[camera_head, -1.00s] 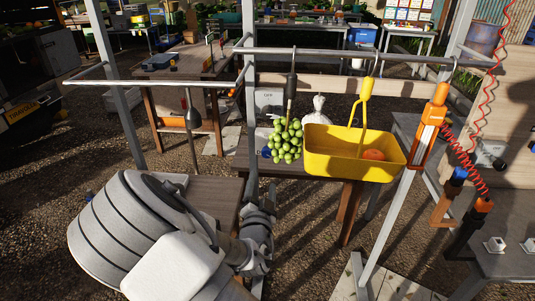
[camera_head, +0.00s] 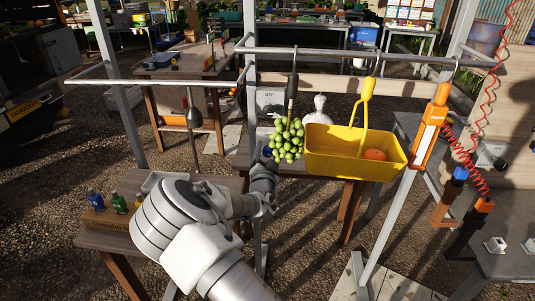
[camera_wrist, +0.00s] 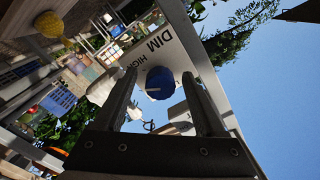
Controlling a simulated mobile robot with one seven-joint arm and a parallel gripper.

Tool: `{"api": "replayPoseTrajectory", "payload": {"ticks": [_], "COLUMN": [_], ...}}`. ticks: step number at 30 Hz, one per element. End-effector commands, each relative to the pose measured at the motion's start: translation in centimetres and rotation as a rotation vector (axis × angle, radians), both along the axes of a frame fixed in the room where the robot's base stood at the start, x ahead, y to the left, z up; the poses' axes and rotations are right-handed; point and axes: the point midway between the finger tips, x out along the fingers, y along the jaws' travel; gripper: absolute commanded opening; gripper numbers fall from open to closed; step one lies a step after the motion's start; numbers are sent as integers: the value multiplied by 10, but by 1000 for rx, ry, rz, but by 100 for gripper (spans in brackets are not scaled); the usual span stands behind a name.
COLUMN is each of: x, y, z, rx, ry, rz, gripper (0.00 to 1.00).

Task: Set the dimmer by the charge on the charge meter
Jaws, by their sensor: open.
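In the wrist view, a blue knob (camera_wrist: 160,83) with a white pointer mark sits on a pale panel (camera_wrist: 168,45) lettered "DIM" and "HIGH". The pointer lies towards the left of the picture. My gripper (camera_wrist: 161,92) is open, with one finger on each side of the knob in the picture; I cannot tell whether they touch it. I cannot make out a charge meter reading.
Green grapes (camera_head: 287,140) and a yellow basket (camera_head: 355,160) holding an orange fruit (camera_head: 375,155) hang from the rail close to my gripper. An orange device (camera_head: 431,125) hangs at right. Small bottles (camera_head: 118,203) stand on the left table. A white sack (camera_head: 320,108) stands behind.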

Motion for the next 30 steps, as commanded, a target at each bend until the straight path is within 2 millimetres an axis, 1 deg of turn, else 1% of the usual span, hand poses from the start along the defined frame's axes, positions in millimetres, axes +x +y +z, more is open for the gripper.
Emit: {"api": "replayPoseTrajectory", "payload": {"ticks": [5,6,8,9,11,15,18,26,30], "x": [0,0,0,0,0,0,0,0,0], "y": [0,0,0,0,0,0,0,0,0], "z": [0,0,0,0,0,0,0,-1,-2], "rx": [0,0,0,0,0,0,0,-11,-50], "ry": [0,0,0,0,0,0,0,1,2], "rz": [0,0,0,0,0,0,0,1,1], "gripper": [72,70,59,52,41,16,0,0,0]}}
